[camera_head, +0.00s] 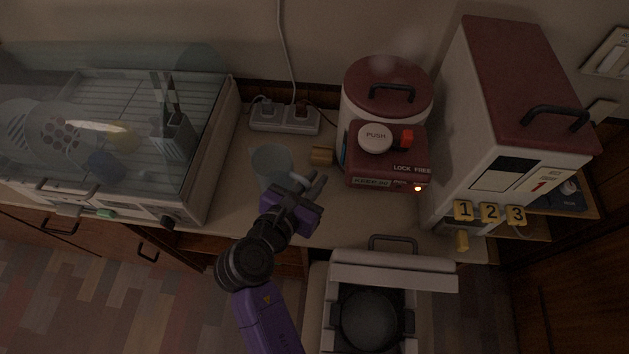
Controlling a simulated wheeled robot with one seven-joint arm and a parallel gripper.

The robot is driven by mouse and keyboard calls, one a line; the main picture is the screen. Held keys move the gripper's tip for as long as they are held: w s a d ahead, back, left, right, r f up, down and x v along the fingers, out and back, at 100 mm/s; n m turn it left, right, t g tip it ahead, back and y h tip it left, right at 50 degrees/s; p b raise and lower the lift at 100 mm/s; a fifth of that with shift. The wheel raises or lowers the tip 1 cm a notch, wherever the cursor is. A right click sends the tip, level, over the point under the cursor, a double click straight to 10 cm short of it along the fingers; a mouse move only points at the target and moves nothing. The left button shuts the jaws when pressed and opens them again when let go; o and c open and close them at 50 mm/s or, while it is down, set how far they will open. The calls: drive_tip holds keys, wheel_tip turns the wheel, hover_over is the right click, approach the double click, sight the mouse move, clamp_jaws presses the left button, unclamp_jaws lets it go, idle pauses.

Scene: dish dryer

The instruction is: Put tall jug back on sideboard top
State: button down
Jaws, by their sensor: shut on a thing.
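The tall jug (271,164) is a pale grey-blue, see-through vessel. It is upright at the middle of the sideboard top (232,198), between the dish dryer and the red-and-white hot water pot. My gripper (306,186) is at its near right side, shut on the jug at its handle side. The fingers and the purple gripper body hide the jug's lower right part. I cannot tell whether the jug's base touches the top.
The dish dryer (217,150) stands left. The hot water pot (387,143) and rice dispenser (509,110) stand right. An open rice cooker (393,272) sits in front, lower right.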

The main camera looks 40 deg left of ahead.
drive_tip(key=shift+f, duration=0.3)
drive_tip(key=c, duration=1.5)
unclamp_jaws()
drive_tip(key=shift+f, duration=0.15)
drive_tip(key=shift+o, duration=0.2)
drive_tip(key=v, duration=1.2)
drive_tip(key=shift+b, duration=0.35)
drive_tip(key=shift+a, duration=0.1)
